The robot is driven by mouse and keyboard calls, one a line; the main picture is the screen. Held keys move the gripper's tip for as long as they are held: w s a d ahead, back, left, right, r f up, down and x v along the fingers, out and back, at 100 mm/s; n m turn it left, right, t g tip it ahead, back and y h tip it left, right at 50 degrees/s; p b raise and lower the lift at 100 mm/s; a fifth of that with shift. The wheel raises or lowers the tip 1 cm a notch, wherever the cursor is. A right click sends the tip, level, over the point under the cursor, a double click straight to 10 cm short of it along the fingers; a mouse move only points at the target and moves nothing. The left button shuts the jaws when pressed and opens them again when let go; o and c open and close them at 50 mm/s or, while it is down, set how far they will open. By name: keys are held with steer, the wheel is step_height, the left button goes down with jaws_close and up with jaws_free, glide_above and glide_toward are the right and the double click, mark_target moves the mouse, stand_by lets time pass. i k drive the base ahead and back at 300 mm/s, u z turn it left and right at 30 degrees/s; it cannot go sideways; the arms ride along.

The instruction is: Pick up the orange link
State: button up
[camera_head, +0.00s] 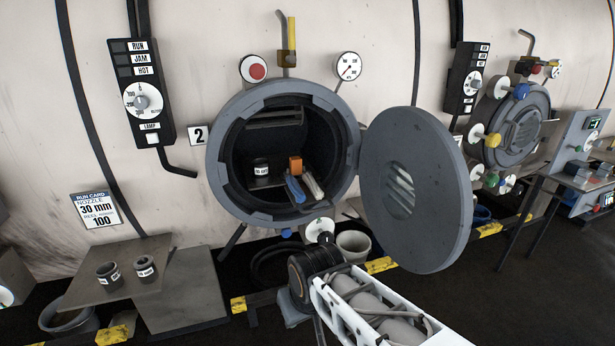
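The orange link (295,164) shows as a small orange block inside the round open port of the machine. It sits near the middle of the opening, on or behind a blue rounded piece (296,188) and a pale rounded piece (313,185). I cannot tell whether they touch. My arm comes up from the bottom right to a black joint below the port. My gripper's fingers cannot be made out.
The port's round door (430,210) hangs open to the right. A dark labelled cup (261,167) stands inside, left of the link. Two labelled cups (108,273) (145,267) stand on a low table (85,292) at left. A pale bucket (354,243) is below the port.

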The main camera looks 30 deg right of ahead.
mark_target(295, 163)
steer(key=k, duration=0.8)
steer(key=u, duration=0.75)
steer(key=i, duration=1.6)
steer(key=z, duration=0.7)
